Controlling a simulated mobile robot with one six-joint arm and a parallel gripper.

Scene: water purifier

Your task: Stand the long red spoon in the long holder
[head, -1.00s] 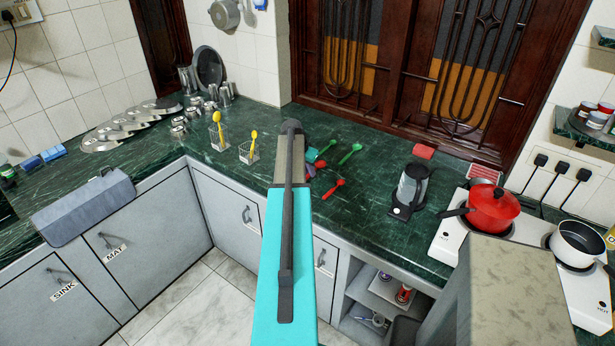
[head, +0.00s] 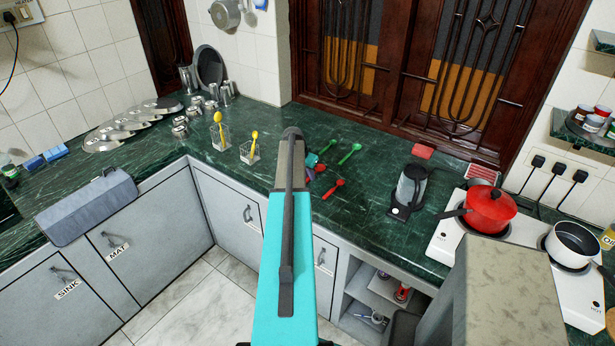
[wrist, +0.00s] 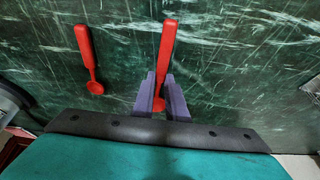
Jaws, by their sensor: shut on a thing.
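In the wrist view my gripper (wrist: 160,92) has its purple fingers closed around the lower part of a red spoon (wrist: 168,45), whose handle points away from me. The spoon's bowl end is partly hidden between the fingers. A second red spoon (wrist: 85,50) lies to the left, apart from the fingers; it looks shorter. One red spoon (head: 333,189) lies free on the counter in the head view, while my arm hides most of the gripper. Two clear holders stand to the left: one (head: 220,142) with a taller yellow spoon, one (head: 249,156) with a shorter yellow spoon.
Green spoons (head: 350,152) lie on the green counter behind my gripper. A kettle (head: 409,190) and a stove with a red pot (head: 490,207) stand to the right. Steel cups (head: 212,96) and plates are at the back left. Counter between the holders and my gripper is mostly clear.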

